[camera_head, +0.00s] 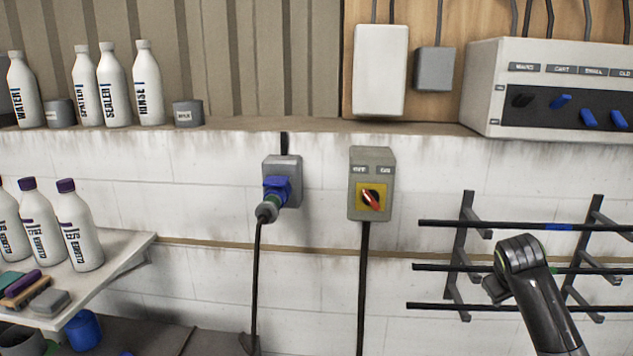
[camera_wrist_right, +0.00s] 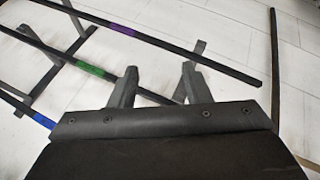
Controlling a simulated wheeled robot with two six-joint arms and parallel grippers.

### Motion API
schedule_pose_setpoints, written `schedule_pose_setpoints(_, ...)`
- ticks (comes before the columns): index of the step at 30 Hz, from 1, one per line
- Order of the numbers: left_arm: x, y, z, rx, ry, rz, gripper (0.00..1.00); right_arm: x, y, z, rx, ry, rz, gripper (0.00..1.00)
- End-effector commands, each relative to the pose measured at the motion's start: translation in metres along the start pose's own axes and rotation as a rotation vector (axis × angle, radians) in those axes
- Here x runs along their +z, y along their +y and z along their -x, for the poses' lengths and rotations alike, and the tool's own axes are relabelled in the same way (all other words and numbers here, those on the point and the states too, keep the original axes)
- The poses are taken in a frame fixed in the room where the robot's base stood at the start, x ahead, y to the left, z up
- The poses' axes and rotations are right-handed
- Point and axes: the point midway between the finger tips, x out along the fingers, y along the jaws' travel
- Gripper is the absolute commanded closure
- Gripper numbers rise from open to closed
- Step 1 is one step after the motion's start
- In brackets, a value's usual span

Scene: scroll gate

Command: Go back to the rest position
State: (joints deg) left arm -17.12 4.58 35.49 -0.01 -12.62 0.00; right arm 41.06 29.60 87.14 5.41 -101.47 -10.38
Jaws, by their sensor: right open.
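My right arm (camera_head: 540,290) comes in from the lower right of the head view, in front of the wall rack. Its gripper (camera_head: 497,290) is small and partly hidden by the arm there. In the right wrist view my right gripper (camera_wrist_right: 156,90) shows two grey fingers set apart, so it is open. The rod with a green band (camera_wrist_right: 90,70) runs behind the fingers; I cannot tell how close it is. The rod with a purple band (camera_wrist_right: 122,30) runs beyond the fingertips. My left gripper is not in view.
The rack (camera_head: 464,240) holds three black rods. A blue plug (camera_head: 277,188) sits in a wall socket beside a red rotary switch (camera_head: 370,198). A control box (camera_head: 550,90) stands on the ledge. Bottles and a shelf (camera_head: 125,250) are at left.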

Motion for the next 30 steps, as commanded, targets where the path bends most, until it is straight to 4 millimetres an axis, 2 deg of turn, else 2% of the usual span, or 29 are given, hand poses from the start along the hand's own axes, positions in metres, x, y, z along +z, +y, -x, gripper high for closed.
schedule_pose_setpoints(1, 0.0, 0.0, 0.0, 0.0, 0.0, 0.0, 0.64, 0.023, -0.02, -0.013, -0.015, -0.011, 0.012, 0.56)
schedule_pose_setpoints(6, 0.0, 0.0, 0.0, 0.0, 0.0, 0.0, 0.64, 0.093, -0.075, -0.039, -0.064, -0.025, 0.026, 0.56)
schedule_pose_setpoints(9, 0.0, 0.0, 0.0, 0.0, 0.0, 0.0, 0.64, 0.137, -0.104, -0.046, -0.095, -0.033, 0.023, 0.56)
schedule_pose_setpoints(13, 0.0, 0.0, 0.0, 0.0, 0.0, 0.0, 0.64, 0.195, -0.137, -0.045, -0.137, -0.047, 0.007, 0.56)
schedule_pose_setpoints(17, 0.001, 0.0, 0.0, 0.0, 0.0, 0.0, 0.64, 0.252, -0.166, -0.035, -0.177, -0.063, -0.025, 0.56)
schedule_pose_setpoints(21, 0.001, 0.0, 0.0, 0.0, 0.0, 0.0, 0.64, 0.309, -0.189, -0.014, -0.211, -0.082, -0.072, 0.56)
schedule_pose_setpoints(24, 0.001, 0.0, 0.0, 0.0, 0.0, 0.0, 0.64, 0.342, -0.199, 0.003, -0.228, -0.095, -0.108, 0.56)
schedule_pose_setpoints(30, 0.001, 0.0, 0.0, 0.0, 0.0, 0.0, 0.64, 0.385, -0.21, 0.033, -0.245, -0.116, -0.168, 0.56)
